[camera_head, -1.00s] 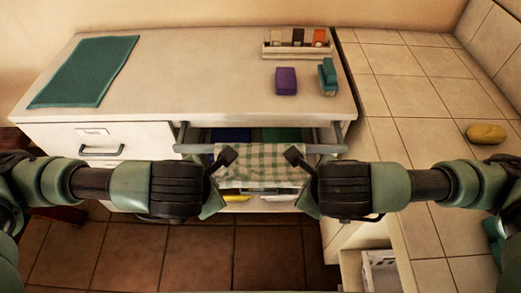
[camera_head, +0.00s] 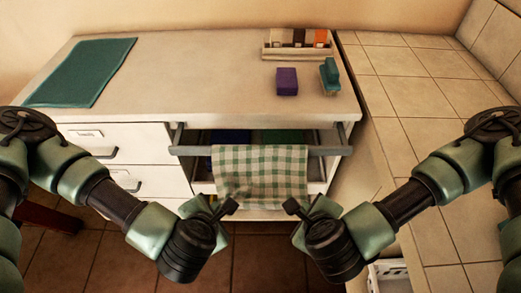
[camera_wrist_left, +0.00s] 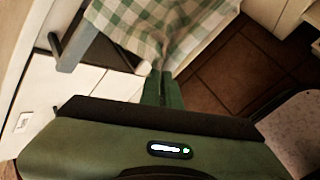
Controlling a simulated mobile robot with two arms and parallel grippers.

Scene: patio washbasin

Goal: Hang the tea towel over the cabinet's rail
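The green-and-white checked tea towel (camera_head: 260,172) lies over the cabinet's grey rail (camera_head: 190,151), its front part hanging down before the open compartment. What hangs behind the rail is hidden. My left gripper (camera_head: 222,203) is at the towel's lower left corner. In the left wrist view the cloth (camera_wrist_left: 150,25) gathers into folds at the left gripper's closed fingers (camera_wrist_left: 163,88). My right gripper (camera_head: 301,205) is at the lower right corner and appears shut on the cloth, its fingertips partly hidden.
The cabinet top (camera_head: 200,75) carries a teal mat (camera_head: 80,72), a purple block (camera_head: 287,82), a teal brush (camera_head: 329,76) and a tray of small items (camera_head: 298,52). Drawers (camera_head: 115,142) are on the left, a tiled ledge (camera_head: 420,100) on the right. A white basket (camera_head: 388,272) stands low right.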

